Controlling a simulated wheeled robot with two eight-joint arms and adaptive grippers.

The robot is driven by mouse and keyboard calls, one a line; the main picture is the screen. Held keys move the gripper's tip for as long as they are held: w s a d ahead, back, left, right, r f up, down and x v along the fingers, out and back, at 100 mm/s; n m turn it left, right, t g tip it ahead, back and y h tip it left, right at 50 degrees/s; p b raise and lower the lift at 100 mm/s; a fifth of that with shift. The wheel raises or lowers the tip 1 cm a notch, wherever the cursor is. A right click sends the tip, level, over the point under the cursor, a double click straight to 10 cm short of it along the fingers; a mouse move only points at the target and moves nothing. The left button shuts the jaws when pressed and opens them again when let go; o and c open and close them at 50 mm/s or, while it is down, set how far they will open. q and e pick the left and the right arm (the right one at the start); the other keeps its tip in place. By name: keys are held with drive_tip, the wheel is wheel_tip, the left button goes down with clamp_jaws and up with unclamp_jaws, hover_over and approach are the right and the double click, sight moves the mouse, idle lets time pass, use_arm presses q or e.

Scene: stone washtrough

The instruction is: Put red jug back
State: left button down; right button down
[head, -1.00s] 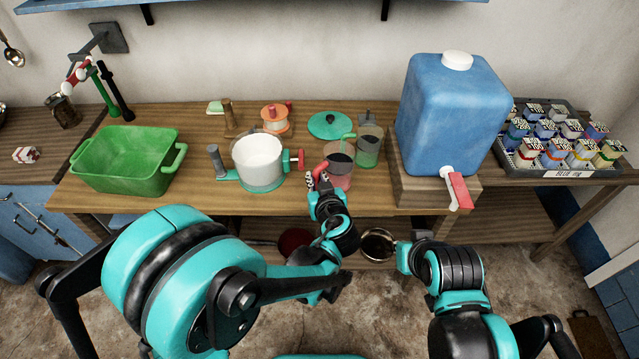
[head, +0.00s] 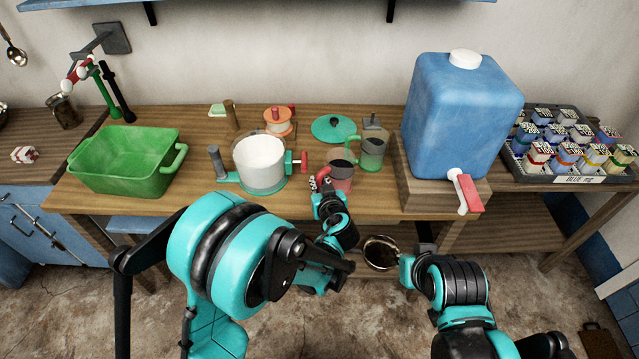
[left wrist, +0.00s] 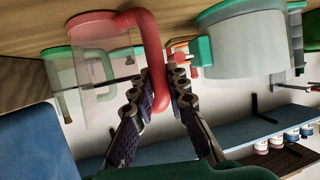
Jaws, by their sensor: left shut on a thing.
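The left wrist view, turned over, shows the fingers (left wrist: 163,88) on either side of the handle of the red jug (left wrist: 98,62). I cannot tell whether the jug touches the table. My right gripper (head: 406,266) is low in front of the table; its fingers are not clear.
A white-filled pot (head: 260,160) with a red knob stands close left of the jug. A blue water container (head: 463,110) on a wooden block is to the right. A teal lid (head: 334,128) lies behind. A green basin (head: 125,160) stands left. The table's front edge is close.

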use_arm(q)
drive_tip(key=c, duration=1.5)
unclamp_jaws()
drive_tip(key=shift+s+r, duration=0.15)
drive_tip(key=shift+s, duration=0.05)
drive_tip(key=p+v, duration=0.3)
drive_tip(key=v, duration=0.9)
drive_tip(key=s+a+r+g, duration=0.2)
drive_tip(key=s+a+g, duration=0.15)
drive_tip(key=a, duration=0.85)
drive_tip(key=s+a+r+m+g+h, duration=0.2)
drive_tip(key=s+a, duration=0.5)
drive_tip(key=s, duration=0.5)
drive_tip(key=shift+s+r+m+g+h, duration=0.25)
drive_tip(key=shift+s+m+g+h, duration=0.05)
drive_tip(key=shift+g+h, duration=0.1)
